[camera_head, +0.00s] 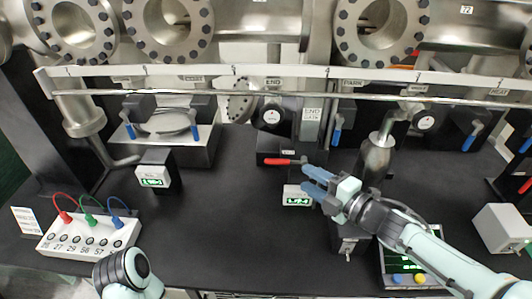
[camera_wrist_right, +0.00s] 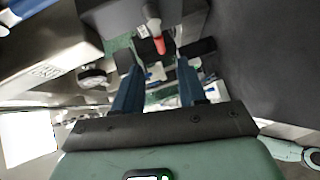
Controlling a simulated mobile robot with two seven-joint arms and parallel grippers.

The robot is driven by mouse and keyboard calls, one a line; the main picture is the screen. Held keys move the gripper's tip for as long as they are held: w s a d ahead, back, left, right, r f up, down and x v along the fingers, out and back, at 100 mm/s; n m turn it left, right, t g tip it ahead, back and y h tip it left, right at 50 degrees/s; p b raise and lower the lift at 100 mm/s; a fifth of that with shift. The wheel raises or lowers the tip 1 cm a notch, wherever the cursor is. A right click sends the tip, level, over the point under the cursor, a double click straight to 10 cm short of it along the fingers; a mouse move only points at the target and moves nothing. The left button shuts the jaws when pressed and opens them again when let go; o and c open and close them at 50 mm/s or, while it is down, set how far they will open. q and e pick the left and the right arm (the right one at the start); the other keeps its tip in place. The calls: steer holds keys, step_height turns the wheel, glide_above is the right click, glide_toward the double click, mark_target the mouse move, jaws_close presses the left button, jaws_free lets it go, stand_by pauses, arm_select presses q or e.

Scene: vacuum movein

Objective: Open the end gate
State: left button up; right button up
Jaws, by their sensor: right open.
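The red lever lies roughly level, pointing left. My right gripper (camera_head: 306,177) has its blue fingers apart, close to the right end of the lever. In the right wrist view, the red grip (camera_wrist_right: 159,46) appears ahead of the gap between the fingers (camera_wrist_right: 158,70), with nothing held. My left gripper is out of the picture; only part of my left arm shows at the bottom.
Blue-handled levers (camera_head: 336,134) stand on either side of the end gate. A white box with red, green and blue plugs (camera_head: 92,236) is at left.

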mark_target(282, 163)
steer(key=x, duration=1.3)
steer(key=shift+s+p, duration=0.1)
steer(key=shift+p, duration=0.25)
jaws_close()
